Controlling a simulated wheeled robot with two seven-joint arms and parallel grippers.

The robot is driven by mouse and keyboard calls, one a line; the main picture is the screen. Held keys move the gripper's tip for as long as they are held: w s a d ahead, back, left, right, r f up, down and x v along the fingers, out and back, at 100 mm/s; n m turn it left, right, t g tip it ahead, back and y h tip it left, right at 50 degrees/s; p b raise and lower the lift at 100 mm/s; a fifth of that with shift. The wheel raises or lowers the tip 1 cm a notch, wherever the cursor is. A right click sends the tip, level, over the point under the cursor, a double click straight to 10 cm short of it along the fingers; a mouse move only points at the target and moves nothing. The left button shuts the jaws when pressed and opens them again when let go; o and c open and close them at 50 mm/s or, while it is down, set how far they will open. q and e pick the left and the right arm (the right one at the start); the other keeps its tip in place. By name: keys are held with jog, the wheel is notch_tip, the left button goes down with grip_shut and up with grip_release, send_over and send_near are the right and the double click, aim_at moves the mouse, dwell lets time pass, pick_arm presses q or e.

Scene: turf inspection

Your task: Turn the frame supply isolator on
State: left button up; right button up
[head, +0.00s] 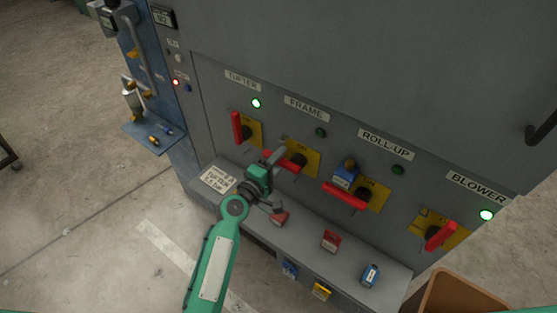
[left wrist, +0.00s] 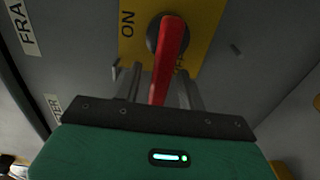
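The FRAME isolator shows in the head view as a yellow plate (head: 313,158) with a red handle (head: 291,163) pointing left. The lamp above it (head: 320,132) is dark. In the left wrist view the red handle (left wrist: 170,50) hangs down across the yellow plate (left wrist: 205,20); ON reads at its left, and the handle partly covers the lettering at its right. My left gripper (head: 277,157) is at this handle. Its two fingers (left wrist: 160,90) stand apart on either side of the handle's end, with gaps visible. My right gripper is not in view.
TUFTER (head: 236,127) and BLOWER (head: 440,236) handles have lit green lamps. ROLL-UP's handle (head: 345,196) has a dark lamp and a blue padlock (head: 345,174). Padlocks, red (head: 331,240) and blue (head: 370,275) among them, stand on the ledge below. A brown box (head: 460,294) stands front right.

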pick_arm(q)
jog(key=shift+c, duration=0.2)
grip_shut()
